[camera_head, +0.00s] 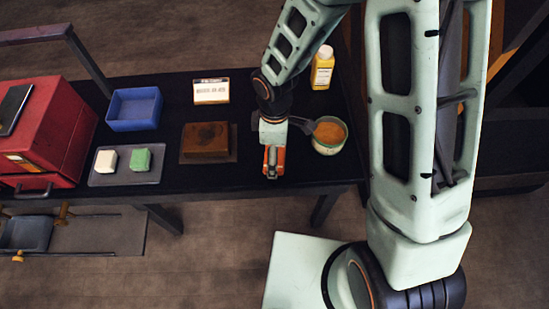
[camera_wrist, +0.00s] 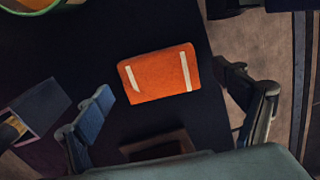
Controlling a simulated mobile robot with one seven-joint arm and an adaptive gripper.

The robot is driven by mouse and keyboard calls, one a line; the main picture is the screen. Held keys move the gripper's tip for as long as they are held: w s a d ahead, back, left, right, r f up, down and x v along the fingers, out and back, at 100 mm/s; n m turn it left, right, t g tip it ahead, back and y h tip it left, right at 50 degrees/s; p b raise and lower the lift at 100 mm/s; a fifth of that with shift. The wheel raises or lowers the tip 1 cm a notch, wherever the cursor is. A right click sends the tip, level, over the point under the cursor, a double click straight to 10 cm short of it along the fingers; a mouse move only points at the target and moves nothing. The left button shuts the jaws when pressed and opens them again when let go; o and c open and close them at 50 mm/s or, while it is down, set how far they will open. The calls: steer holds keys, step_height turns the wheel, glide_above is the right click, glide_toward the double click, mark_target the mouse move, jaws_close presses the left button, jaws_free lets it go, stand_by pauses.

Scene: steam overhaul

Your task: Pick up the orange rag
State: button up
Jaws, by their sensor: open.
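The orange rag (camera_wrist: 158,74) is a folded flat rectangle with two pale stripes, lying on the dark bench top. In the head view, its orange edge (camera_head: 281,156) shows beside my gripper (camera_head: 272,165), which hides much of it. In the wrist view, my gripper (camera_wrist: 168,88) is open, with one finger to the left of the rag and one to the right. The gripper is above the rag and holds nothing.
A tin with orange contents (camera_head: 329,137) stands just right of my gripper, and a yellow bottle (camera_head: 322,68) behind. A brown wooden block (camera_head: 205,138) is to the left. A blue tray (camera_head: 134,108) and red box (camera_head: 50,130) are farther left. The bench's front edge is close.

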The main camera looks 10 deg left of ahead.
steer(key=shift+f, duration=0.35)
steer(key=shift+c, duration=0.3)
steer(key=c, duration=1.2)
steer(key=shift+r, duration=0.1)
